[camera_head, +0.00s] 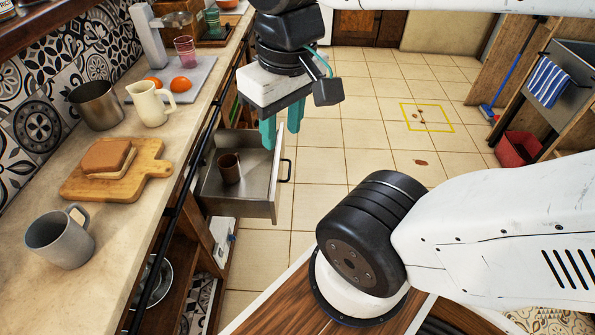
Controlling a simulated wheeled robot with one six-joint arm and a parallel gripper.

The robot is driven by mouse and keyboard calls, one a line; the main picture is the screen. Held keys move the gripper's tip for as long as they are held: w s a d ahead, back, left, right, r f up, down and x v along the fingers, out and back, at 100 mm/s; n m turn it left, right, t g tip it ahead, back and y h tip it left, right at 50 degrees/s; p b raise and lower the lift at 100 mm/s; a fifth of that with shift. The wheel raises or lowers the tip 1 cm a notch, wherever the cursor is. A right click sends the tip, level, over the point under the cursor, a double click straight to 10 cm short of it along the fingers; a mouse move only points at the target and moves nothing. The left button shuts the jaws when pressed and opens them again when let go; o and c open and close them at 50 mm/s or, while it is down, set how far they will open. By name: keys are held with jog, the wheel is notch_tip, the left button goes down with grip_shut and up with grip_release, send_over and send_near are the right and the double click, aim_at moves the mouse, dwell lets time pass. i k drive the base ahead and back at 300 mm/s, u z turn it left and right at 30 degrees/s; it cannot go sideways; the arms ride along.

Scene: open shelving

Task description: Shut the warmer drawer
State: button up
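The warmer drawer (236,207) is a grey metal drawer below the counter, pulled out to the right, with a dark handle (285,171) on its front. A brown cup (230,168) stands inside it. My gripper (282,134) points down over the far part of the drawer, near the top of its front panel. Its two teal fingers are apart with a gap between them, and nothing shows between them. I cannot tell whether the fingers touch the drawer.
The counter (110,225) at left holds a grey mug (58,240), a bread board (85,187), a cream jug (149,104) and a metal pot (97,105). A dark rail (185,190) runs along its edge.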

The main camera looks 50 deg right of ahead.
aim_at(258, 192)
jog(key=z, duration=0.5)
jog(key=k, duration=1.1)
jog(key=z, duration=1.05)
jog(key=i, duration=1.3)
jog(key=u, duration=0.85)
jog(key=i, duration=0.55)
jog(key=u, duration=0.55)
